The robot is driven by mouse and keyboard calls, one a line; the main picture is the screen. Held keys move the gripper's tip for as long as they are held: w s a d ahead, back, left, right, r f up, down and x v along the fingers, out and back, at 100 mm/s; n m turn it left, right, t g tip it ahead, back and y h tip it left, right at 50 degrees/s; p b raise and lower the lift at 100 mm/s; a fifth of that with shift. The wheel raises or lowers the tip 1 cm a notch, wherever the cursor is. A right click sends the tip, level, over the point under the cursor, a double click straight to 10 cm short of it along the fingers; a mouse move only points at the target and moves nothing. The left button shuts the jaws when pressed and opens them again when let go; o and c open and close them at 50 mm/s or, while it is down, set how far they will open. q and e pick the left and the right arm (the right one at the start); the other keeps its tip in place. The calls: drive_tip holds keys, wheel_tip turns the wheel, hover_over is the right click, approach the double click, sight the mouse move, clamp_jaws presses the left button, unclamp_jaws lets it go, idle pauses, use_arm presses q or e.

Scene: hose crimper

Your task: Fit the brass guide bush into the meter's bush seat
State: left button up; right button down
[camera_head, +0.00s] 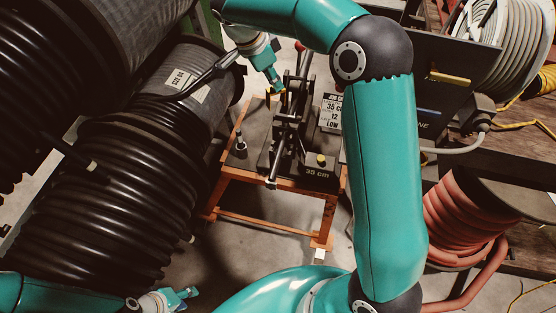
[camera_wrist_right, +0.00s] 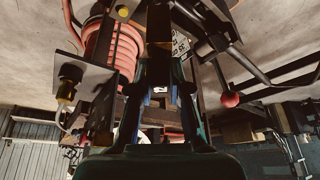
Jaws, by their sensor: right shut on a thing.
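My right gripper (camera_head: 277,88) reaches down from the top, over the back of a dark upright mechanism (camera_head: 285,135) on a small orange-framed table (camera_head: 228,166). It is shut on a small brass-coloured piece, seemingly the guide bush (camera_head: 281,92), mostly hidden by the fingers. In the right wrist view the fingers (camera_wrist_right: 161,68) close around a dark brown, shaded part. The mechanism appears to be the meter; I cannot make out its bush seat. The bush looks above it, but contact cannot be told. My left gripper (camera_head: 182,297) is low at the left, away from the table, apparently open and empty.
Black hose reels (camera_head: 90,215) fill the left. A red-knobbed lever (camera_wrist_right: 230,98) is near my right gripper.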

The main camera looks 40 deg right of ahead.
drive_tip(key=shift+s+a+f+m+g+y+b, duration=0.15)
drive_tip(key=shift+s+f+m+g+b, duration=0.3)
drive_tip(key=shift+f+m, duration=1.65)
drive_tip(key=shift+s+d+f+m+g+y+b, duration=0.1)
drive_tip(key=shift+s+f+m+g+y+b, duration=0.35)
drive_tip(key=shift+f, duration=3.2)
drive_tip(key=shift+s+a+f+m+g+b, duration=0.1)
drive_tip(key=shift+s+f+m+g+b, duration=0.35)
drive_tip(key=shift+f+m, duration=1.7)
drive_tip(key=c, duration=1.1)
unclamp_jaws()
drive_tip(key=shift+s+f+n, duration=0.2)
drive_tip(key=shift+f+n, duration=0.45)
drive_tip(key=shift+n, duration=0.05)
use_arm(q)
wheel_tip(320, 180, down, 4)
drive_tip(key=shift+r, duration=0.25)
use_arm(e)
drive_tip(key=v, duration=1.2)
